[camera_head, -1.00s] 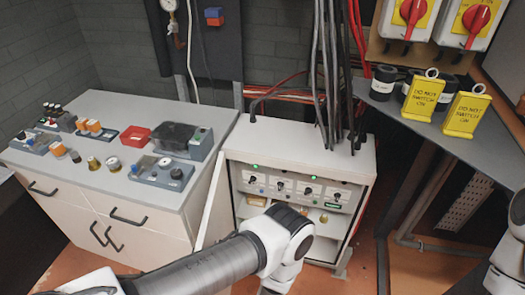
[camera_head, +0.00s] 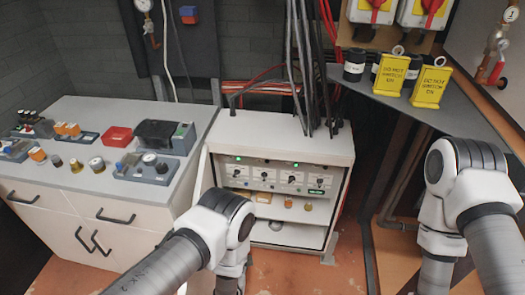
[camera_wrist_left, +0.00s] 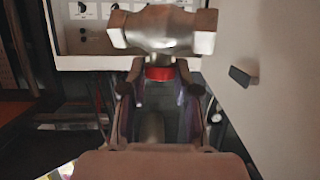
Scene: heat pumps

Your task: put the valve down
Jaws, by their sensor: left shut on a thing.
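The valve (camera_wrist_left: 163,30), a grey metal body with wide ends, shows at the top of the left wrist view, with a red band (camera_wrist_left: 160,73) below it. My left gripper (camera_wrist_left: 159,80) is shut on it, one finger on each side of the red band. Behind the valve is a light panel with knobs (camera_wrist_left: 85,10). In the head view my left arm is in front of the white control cabinet (camera_head: 270,130), but its gripper and the valve are hidden or out of frame. My right arm shows at the right; its gripper is out of view.
A white counter (camera_head: 85,190) at the left holds several small fittings, a red tray (camera_head: 117,137) and a gauge unit (camera_head: 149,160). The cabinet's open shelf holds a few brass parts. Yellow tags (camera_head: 431,85) stand on a grey shelf at the right. Cables rise behind the cabinet.

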